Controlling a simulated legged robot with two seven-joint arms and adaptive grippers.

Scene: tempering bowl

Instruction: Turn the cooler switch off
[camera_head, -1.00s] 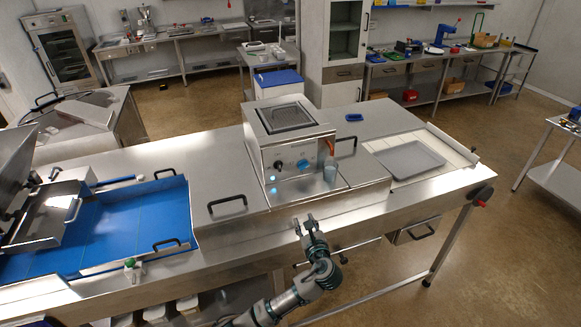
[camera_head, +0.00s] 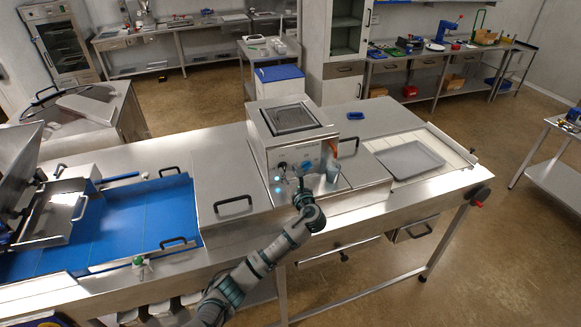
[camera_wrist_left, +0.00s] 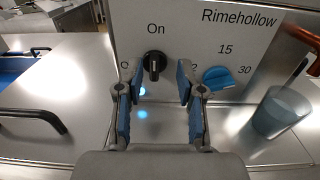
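The cooler (camera_head: 296,140) is a steel box with a dark grille on top, standing on the steel counter. Its front panel shows in the left wrist view, with a black switch knob (camera_wrist_left: 154,66) under the word "On" and a blue dial (camera_wrist_left: 219,78) marked 15 and 30 to its right. The black knob's pointer stands about upright, towards "On". A light glows below the knob. My left gripper (camera_wrist_left: 155,85) is open in front of the panel, a finger on each side of the black knob; I cannot tell whether they touch it. My right gripper is not in view.
A translucent bluish cup (camera_wrist_left: 281,112) stands right of the dial, under a copper-coloured spout. A steel lid with a black handle (camera_head: 234,205) lies left of the cooler. A grey tray (camera_head: 408,158) lies on the counter's right part.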

